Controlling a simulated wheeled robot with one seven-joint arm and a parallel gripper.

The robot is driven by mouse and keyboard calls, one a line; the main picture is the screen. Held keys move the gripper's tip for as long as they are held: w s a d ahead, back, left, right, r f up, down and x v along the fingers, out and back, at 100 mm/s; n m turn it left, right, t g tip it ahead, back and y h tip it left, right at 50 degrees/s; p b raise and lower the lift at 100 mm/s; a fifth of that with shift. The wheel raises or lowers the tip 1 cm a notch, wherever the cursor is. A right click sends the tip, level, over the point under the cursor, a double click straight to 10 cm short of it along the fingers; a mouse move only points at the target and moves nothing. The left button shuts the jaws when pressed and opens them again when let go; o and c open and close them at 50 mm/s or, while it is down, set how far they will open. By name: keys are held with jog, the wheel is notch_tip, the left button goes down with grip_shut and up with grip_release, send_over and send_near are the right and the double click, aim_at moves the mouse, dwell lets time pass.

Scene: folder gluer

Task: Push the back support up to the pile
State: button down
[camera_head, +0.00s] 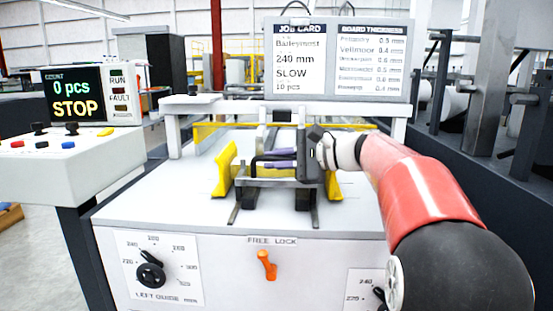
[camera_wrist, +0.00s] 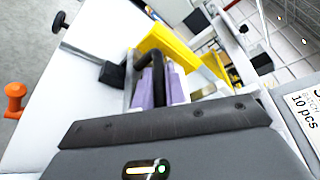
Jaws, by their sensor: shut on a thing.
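In the wrist view the fingers (camera_wrist: 160,88) lie on either side of the black handle. I cannot make out the pile clearly; the handle and gripper cover much of the space behind the support.
Yellow side guides stand left (camera_head: 223,170) and right (camera_head: 333,186) of the support. An orange lock lever (camera_head: 267,265) and a left-guide dial (camera_head: 151,275) are on the front panel. A control box (camera_head: 75,110) reads STOP. The front machine top is clear.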

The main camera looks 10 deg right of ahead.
jog(key=shift+w+d, duration=0.1)
jog(key=shift+w, duration=0.05)
jog(key=c, duration=1.5)
grip_release()
jog(key=shift+s, duration=0.2)
jog(key=shift+o, duration=0.2)
jog(key=v, duration=0.7)
jog(key=shift+s+d+r, duration=0.1)
jog(key=shift+s+d, duration=0.15)
